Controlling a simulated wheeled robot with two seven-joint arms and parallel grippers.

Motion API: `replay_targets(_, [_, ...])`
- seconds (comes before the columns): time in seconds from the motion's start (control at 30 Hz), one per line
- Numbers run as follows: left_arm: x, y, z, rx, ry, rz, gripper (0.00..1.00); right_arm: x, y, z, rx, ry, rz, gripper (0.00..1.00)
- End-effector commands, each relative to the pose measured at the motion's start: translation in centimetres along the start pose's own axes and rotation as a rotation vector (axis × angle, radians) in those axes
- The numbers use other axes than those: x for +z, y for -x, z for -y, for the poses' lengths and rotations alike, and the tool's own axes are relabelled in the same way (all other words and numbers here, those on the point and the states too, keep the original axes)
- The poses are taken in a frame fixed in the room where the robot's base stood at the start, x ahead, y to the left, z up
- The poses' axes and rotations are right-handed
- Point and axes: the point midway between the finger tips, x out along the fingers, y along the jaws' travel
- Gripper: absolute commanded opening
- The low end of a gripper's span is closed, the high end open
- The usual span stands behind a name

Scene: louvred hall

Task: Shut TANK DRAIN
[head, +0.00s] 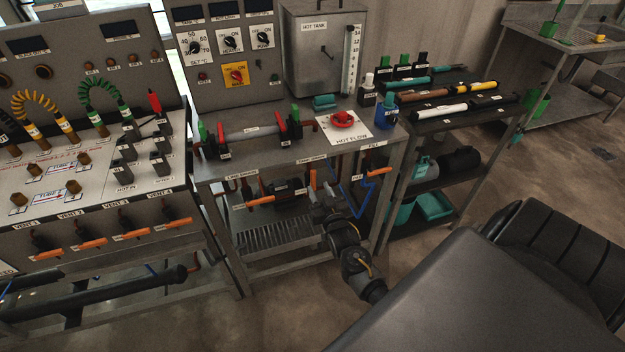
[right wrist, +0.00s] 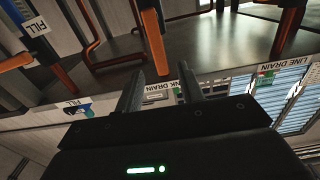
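The TANK DRAIN label (head: 311,160) is on the front edge of the middle bench. An orange lever (head: 312,178) hangs under it, roughly upright. My right gripper (head: 319,196) is just below and in front of this lever. In the right wrist view, the right gripper (right wrist: 160,72) has its two fingers apart. The orange lever (right wrist: 154,42) shows there with its end near the gap between the fingertips, and the partly hidden TANK DRAIN label (right wrist: 160,97) shows behind. I cannot tell if the fingers touch the lever. My left gripper is not in view.
The FILL lever (head: 357,170) is close on the right, beside a blue hose (head: 370,190). The LINE DRAIN lever (head: 240,207) is to the left, near a dark pump (head: 285,188). A slotted lower shelf (head: 270,235) is below. The bench top (head: 270,155) is above.

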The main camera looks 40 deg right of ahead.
Motion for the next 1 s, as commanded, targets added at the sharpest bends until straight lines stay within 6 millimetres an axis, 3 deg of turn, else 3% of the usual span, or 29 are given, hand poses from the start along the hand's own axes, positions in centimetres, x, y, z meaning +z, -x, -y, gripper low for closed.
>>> replay_targets(0.33, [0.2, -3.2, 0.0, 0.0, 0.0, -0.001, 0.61, 0.4, -5.0, -0.1, 0.001, 0.0, -0.003, 0.38])
replay_targets(0.4, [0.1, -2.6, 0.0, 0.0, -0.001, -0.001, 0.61, 0.0, -4.7, -0.1, 0.001, 0.001, 0.001, 0.38])
replay_targets(1.0, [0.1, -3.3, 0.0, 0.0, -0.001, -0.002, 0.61, 0.0, -6.5, 0.0, 0.0, 0.0, 0.001, 0.38])
